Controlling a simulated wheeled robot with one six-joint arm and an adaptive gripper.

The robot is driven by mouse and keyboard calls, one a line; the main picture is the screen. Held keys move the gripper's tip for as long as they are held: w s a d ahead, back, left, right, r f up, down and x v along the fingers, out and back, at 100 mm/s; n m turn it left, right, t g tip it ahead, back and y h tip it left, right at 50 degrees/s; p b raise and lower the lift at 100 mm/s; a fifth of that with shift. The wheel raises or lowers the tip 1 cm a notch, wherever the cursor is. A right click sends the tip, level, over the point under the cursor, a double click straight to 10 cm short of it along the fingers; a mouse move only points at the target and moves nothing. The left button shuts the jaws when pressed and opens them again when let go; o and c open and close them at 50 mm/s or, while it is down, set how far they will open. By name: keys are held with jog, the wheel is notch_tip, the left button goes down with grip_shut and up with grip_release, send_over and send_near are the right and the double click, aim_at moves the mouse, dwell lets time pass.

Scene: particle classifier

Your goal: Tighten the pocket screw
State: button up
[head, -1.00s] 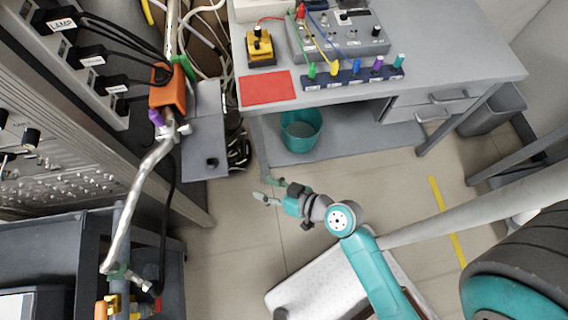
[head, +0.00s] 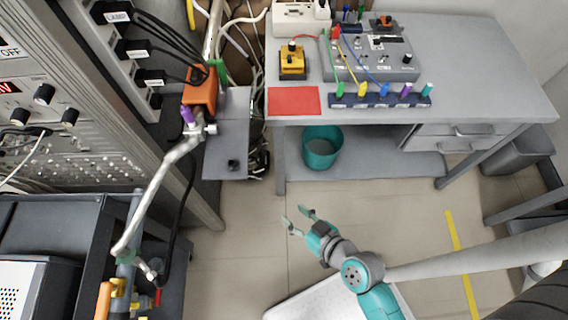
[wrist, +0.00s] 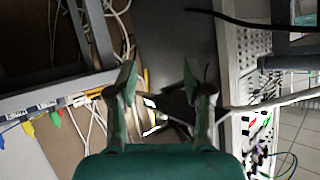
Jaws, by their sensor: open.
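My gripper (head: 295,216) is open and empty over the floor in front of the bench. Its two fingers stand apart in the wrist view (wrist: 158,76), with nothing between them. An orange block (head: 200,91) sits on the metal pipe (head: 163,187) at the left, beside the rack. A purple knob (head: 187,114) is below the block and a green piece (head: 220,72) is at its right side. My gripper is well apart from them, to the lower right. I cannot tell which part is the pocket screw.
The grey bench (head: 480,100) holds a red sheet (head: 293,101), a yellow switch box (head: 292,64) and a wired panel (head: 370,55). A teal bin (head: 322,147) stands under it. A dark cart (head: 50,222) is at lower left. The tiled floor (head: 235,255) between is clear.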

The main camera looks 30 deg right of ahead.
jog(key=s+d+r+m+t+h, duration=0.1)
jog(key=s+d+r+h, duration=0.2)
jog(key=s, duration=0.4)
jog(key=s+d+r+m+t+h, duration=0.1)
jog(key=s+d+r, duration=0.1)
jog(key=s+r, duration=0.45)
jog(key=n+g+y, duration=0.7)
jog(key=n+y, duration=0.7)
jog(key=y, duration=0.3)
send_near(218, 129)
jog(key=x, duration=0.8)
jog(key=shift+a+r, duration=0.35)
jog(key=shift+a, duration=0.1)
